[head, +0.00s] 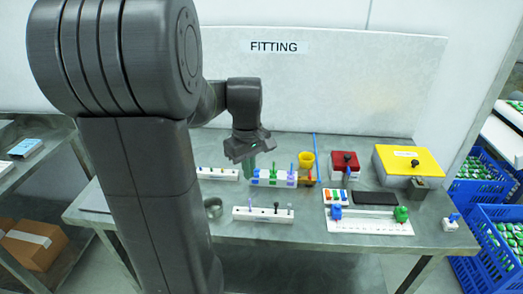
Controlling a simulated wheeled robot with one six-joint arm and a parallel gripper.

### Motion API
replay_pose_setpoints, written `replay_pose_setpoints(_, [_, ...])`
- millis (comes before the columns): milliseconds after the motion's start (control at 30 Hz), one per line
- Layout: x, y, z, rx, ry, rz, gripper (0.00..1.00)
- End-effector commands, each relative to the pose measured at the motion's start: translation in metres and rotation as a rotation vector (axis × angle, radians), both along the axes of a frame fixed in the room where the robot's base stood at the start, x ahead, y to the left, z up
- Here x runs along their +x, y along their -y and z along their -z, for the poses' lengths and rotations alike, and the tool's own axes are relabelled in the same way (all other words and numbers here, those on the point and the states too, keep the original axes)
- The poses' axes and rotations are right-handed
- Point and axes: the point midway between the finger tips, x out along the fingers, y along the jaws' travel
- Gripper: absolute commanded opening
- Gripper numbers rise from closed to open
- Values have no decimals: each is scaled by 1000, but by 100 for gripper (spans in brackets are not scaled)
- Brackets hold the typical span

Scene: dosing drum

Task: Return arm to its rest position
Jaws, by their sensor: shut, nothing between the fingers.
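My arm rises at the left of the head view and bends over toward the workbench (270,262). My gripper (247,168) points down above the back left part of the bench. Its fingers look greenish and are shut, with nothing held between them. It hangs just left of a rack with coloured pegs (272,182). My arm hides part of the bench's left side.
Near the gripper stand a white strip (262,215) with pegs, a yellow funnel (307,160) and a metal ring (213,207). Right are a red box (345,165), a yellow-lidded box (408,160) and a white plate (370,226). Blue crates (490,222) stand beyond the bench.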

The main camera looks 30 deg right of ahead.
Motion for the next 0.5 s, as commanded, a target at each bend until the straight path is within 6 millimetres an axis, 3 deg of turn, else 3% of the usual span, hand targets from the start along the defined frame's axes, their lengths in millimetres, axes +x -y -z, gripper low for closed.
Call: replay_pose_setpoints(500, [0, 0, 69, 1, -3, 0, 0])
